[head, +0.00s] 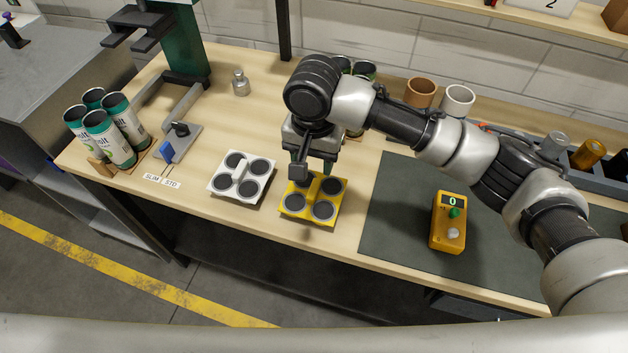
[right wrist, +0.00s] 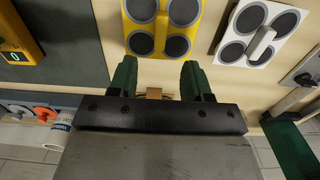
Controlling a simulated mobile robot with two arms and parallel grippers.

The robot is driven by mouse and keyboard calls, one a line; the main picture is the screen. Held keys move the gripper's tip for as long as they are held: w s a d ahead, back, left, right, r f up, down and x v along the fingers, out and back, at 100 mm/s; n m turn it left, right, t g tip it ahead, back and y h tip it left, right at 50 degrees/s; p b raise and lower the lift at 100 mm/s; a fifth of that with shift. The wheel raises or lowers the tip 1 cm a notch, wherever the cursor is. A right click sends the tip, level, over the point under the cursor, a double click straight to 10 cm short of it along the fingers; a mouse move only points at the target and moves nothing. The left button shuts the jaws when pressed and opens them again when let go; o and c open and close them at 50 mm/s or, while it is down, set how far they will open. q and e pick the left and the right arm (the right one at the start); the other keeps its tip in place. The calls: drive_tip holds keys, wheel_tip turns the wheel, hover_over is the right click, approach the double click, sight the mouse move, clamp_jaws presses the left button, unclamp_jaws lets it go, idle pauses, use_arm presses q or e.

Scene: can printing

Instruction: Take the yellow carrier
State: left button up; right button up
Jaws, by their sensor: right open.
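The yellow carrier (head: 311,199) lies on the wooden table near its front edge, with dark round wells around a central handle. It also shows at the top of the right wrist view (right wrist: 161,32), partly cut off by the frame. My right gripper (head: 313,170) is open and empty, above and just behind the carrier in the head view. In the right wrist view, its two green fingers (right wrist: 158,78) are spread apart, with the carrier ahead of them and no contact visible. My left gripper is not in view.
A white carrier (head: 243,177) lies just left of the yellow one. A dark mat (head: 395,210) with a yellow counter box (head: 448,222) lies to the right. Several cans (head: 108,130) stand at the left. Brown (head: 420,93) and white (head: 458,100) cups stand at the back.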

sight(314, 188)
drive_tip(key=f, duration=0.1)
drive_tip(key=s+f, duration=0.1)
drive_tip(key=f, duration=0.1)
drive_tip(key=shift+s, duration=0.1)
drive_tip(key=f, duration=0.2)
drive_tip(key=w+f+p, duration=0.1)
drive_tip(key=f, duration=0.2)
drive_tip(key=shift+w, duration=0.2)
drive_tip(key=shift+f, duration=0.35)
drive_tip(key=shift+c, duration=0.6)
drive_tip(key=c, duration=0.7)
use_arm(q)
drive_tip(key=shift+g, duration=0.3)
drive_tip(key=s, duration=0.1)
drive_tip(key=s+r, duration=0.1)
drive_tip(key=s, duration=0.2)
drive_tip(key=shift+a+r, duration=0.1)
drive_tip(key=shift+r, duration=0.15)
use_arm(e)
clamp_jaws()
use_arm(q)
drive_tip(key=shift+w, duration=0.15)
